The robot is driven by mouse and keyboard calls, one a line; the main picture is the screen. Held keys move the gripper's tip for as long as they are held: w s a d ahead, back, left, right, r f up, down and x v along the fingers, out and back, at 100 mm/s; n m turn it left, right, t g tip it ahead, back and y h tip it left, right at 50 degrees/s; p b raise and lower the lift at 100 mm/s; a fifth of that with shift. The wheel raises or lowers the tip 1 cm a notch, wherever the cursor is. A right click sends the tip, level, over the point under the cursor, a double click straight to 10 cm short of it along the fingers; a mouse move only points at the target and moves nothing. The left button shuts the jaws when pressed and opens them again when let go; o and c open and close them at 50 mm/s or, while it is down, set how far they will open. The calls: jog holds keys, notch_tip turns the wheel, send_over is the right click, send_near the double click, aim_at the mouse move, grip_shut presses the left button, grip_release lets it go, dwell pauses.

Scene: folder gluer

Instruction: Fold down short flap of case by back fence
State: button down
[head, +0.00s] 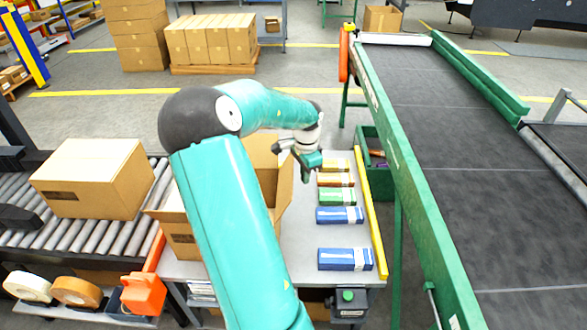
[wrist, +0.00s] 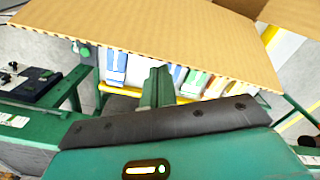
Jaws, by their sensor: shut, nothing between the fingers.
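The open brown case (head: 179,238) stands on the grey table (head: 300,230), largely hidden behind my arm. One flap (head: 285,187) stands up and leans outward on its right side, towards the small cartons. In the wrist view a broad cardboard flap (wrist: 190,38) with a corrugated edge spans the top, and part of another cardboard panel (wrist: 292,14) shows at upper right. My gripper (head: 305,178) is shut and empty, above the right side of the case. In the wrist view its fingers (wrist: 157,88) overlap the flap's edge; I cannot tell whether they touch it.
Several small cartons, including a blue carton (head: 345,259), lie in a row right of the case. A yellow rail (head: 371,215) runs beyond them, beside a green-framed conveyor (head: 440,130). A closed case (head: 95,178) sits on the left roller conveyor (head: 25,225).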

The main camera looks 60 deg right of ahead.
jog(key=shift+w+a, duration=0.55)
jog(key=shift+w, duration=0.55)
jog(key=shift+w+a, duration=0.55)
jog(key=shift+w, duration=0.6)
jog(key=shift+w+a, duration=0.55)
jog(key=shift+w, duration=0.55)
